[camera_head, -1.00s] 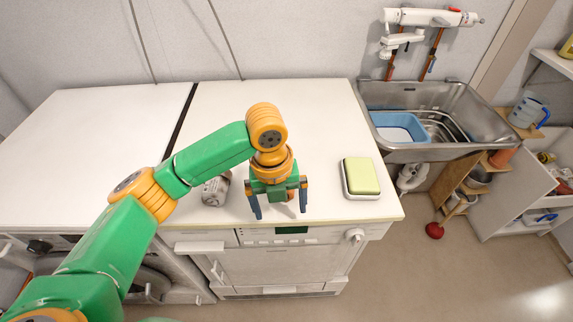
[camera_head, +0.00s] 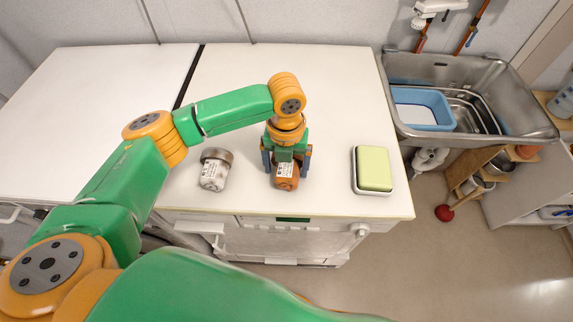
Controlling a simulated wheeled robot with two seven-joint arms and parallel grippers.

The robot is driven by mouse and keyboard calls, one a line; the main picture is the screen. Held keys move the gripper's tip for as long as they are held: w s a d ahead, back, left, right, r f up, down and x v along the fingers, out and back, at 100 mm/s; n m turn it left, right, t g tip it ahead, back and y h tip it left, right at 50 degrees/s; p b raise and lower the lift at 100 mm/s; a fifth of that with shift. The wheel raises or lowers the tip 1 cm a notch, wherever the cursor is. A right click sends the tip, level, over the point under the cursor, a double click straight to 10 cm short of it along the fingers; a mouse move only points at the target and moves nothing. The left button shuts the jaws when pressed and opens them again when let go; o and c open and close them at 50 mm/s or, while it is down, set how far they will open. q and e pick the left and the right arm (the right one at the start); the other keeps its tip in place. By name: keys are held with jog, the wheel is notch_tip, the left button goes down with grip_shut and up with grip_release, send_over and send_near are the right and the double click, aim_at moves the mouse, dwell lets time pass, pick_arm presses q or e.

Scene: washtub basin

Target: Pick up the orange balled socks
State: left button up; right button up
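An orange bundle with a whitish printed patch (camera_head: 287,184), which looks like the balled socks, lies on the white countertop near its front edge. My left gripper (camera_head: 286,168) points down right over it, with one finger on each side. The fingers look spread, and the bundle shows between and in front of them. Its upper part is hidden by the gripper. I see no clear contact between the fingers and the bundle. My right gripper is out of view.
A green sponge-like block on a white base (camera_head: 373,169) lies to the right. A metal sink (camera_head: 510,100) with a blue basin (camera_head: 446,108) is farther right. The counter behind is clear.

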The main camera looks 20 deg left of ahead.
pick_arm(q)
jog(key=shift+s+r, duration=0.1)
jog(key=shift+s, duration=0.15)
jog(key=c, duration=0.7)
jog(key=shift+c, duration=0.7)
jog(key=shift+w, duration=0.15)
